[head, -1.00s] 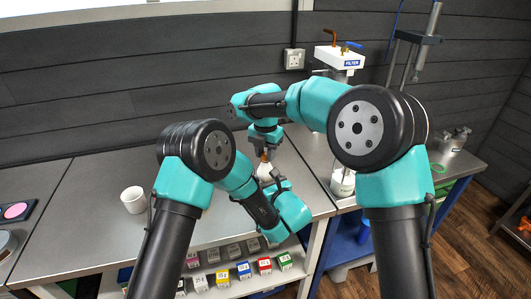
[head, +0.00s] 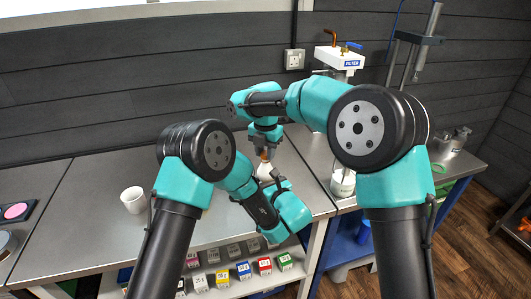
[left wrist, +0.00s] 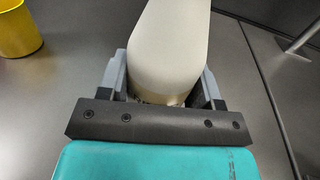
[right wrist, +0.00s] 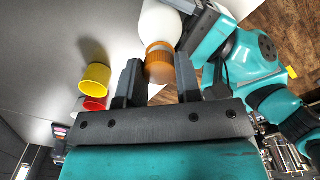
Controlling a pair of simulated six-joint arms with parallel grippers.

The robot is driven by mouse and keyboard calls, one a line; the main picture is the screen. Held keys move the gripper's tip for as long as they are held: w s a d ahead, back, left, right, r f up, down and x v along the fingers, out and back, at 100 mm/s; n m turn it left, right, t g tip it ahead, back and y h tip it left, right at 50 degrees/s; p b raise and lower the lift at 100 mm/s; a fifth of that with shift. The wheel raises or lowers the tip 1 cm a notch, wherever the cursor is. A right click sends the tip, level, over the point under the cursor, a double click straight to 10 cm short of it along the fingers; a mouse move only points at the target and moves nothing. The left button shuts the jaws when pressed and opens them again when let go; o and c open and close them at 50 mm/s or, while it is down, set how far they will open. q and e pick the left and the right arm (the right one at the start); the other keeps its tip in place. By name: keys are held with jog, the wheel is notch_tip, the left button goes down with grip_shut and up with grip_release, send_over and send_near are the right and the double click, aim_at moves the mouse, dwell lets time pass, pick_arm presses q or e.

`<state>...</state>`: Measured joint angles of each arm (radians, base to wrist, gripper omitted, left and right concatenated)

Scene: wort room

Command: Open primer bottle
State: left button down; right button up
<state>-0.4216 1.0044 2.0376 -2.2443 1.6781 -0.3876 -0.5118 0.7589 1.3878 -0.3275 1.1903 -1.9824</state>
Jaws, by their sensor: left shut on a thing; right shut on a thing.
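The primer bottle is cream-white with an orange ribbed cap. In the head view the bottle (head: 264,171) is upright over the bench, its lower part partly hidden by my left gripper (head: 272,184). In the left wrist view the bottle body (left wrist: 170,45) sits between my left fingers, which are shut on it. In the right wrist view the orange cap (right wrist: 159,60) is on the white bottle (right wrist: 160,24). My right gripper (right wrist: 158,76) comes from above and is shut on the cap, one finger on each side. The cap still covers the bottle's mouth.
A white cup (head: 133,200) stands on the bench at left. A yellow cup (right wrist: 94,77) and a red cup (right wrist: 95,103) show in the right wrist view. Small coloured boxes (head: 243,270) line a shelf below the bench edge. A filter unit (head: 340,58) stands at back right.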

jog(key=shift+r, duration=0.6)
jog(key=shift+r, duration=0.25)
jog(key=shift+r, duration=2)
pick_arm(q)
jog(key=shift+c, duration=1)
grip_release()
